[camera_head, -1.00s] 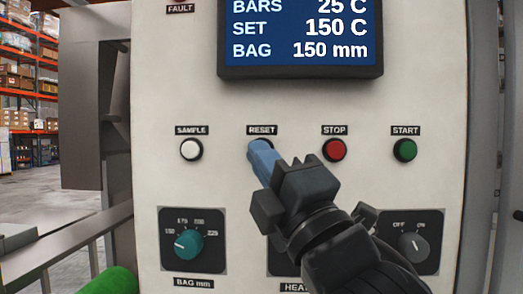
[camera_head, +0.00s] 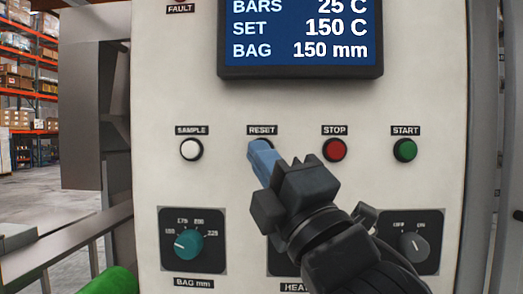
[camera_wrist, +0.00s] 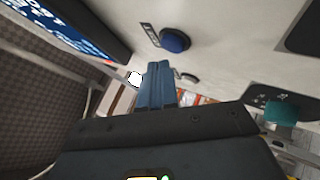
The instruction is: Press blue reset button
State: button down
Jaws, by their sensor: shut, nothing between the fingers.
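The blue reset button (camera_wrist: 175,40) shows clearly in the wrist view, standing out from the pale panel beside its label. In the head view it is almost wholly hidden behind my fingertips, under the RESET label (camera_head: 262,130). My gripper (camera_head: 260,150) is shut and empty, its blue fingers together and pointing at the panel. In the wrist view the fingertips (camera_wrist: 158,66) lie just beside the button in the picture, with a small gap showing. I see no clear contact.
The pale panel (camera_head: 300,105) also carries a white SAMPLE button (camera_head: 191,149), a red STOP button (camera_head: 335,150) and a green START button (camera_head: 405,149). A teal knob (camera_head: 189,244) and a dark knob (camera_head: 414,247) sit below. A display (camera_head: 300,35) is above.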

jog(key=shift+w, duration=0.1)
jog(key=shift+w, duration=0.3)
jog(key=shift+w+b, duration=0.3)
jog(key=shift+w, duration=0.15)
dwell(0.8)
jog(key=shift+s, duration=0.85)
jog(key=shift+s, duration=0.1)
jog(key=shift+s+a+b, duration=0.1)
jog(key=shift+s+b, duration=0.4)
jog(key=shift+s, duration=1.9)
